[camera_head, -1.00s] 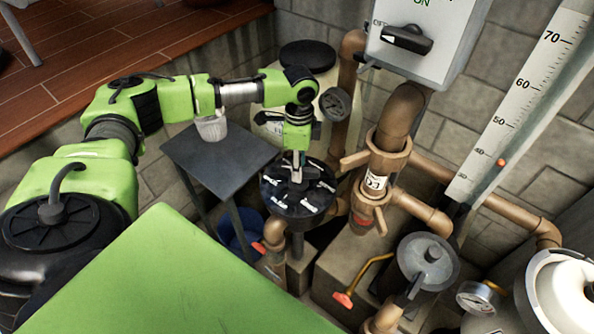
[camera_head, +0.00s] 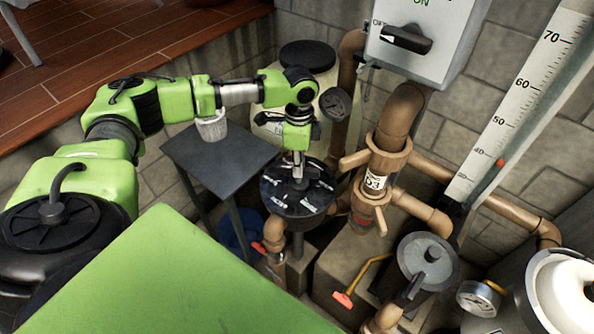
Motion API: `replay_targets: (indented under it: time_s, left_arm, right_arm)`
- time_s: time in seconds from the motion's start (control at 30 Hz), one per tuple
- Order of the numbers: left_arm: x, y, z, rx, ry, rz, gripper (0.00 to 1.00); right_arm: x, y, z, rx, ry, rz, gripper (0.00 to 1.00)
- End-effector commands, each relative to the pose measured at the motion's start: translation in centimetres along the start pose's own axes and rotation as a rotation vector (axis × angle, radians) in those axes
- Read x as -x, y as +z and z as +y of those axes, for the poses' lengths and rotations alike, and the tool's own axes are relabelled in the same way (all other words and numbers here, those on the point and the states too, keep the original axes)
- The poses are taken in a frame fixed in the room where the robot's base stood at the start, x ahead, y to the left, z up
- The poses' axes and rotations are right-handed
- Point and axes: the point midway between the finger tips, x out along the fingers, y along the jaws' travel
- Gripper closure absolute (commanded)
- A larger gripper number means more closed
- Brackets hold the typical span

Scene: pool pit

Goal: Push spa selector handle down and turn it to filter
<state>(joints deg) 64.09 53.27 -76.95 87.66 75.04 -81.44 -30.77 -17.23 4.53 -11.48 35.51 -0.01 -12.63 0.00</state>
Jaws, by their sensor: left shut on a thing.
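The spa selector (camera_head: 284,206) is a round black dial with several white labels on its top, standing on a pipe in the middle of the head view. Its handle (camera_head: 298,172) rises at the dial's far side, mostly hidden by my gripper. My left gripper (camera_head: 298,158) points down over the dial and is shut on the handle. The label wording is too small to read. My right gripper is not in the view.
A grey side table (camera_head: 225,160) with a white cup (camera_head: 211,125) stands left of the dial. Brown pipes with a valve (camera_head: 385,165) rise close on the right. A grey lidded pot (camera_head: 428,262) and an orange-tipped lever (camera_head: 345,298) stand nearer. A switch box (camera_head: 420,40) hangs behind.

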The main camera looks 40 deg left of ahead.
Motion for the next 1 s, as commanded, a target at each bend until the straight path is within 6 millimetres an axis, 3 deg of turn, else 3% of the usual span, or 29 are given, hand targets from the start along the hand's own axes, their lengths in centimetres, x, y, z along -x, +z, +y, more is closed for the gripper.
replay_targets:
  time_s: [0.6,1.0]
  left_arm:
    - [-1.1,0.1,0.1,0.004,0.002,-0.002,1.0]
    - [-0.8,0.0,0.2,0.206,0.005,-0.003,1.0]
  right_arm:
    - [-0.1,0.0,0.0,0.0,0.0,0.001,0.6]
    - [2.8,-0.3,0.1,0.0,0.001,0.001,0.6]
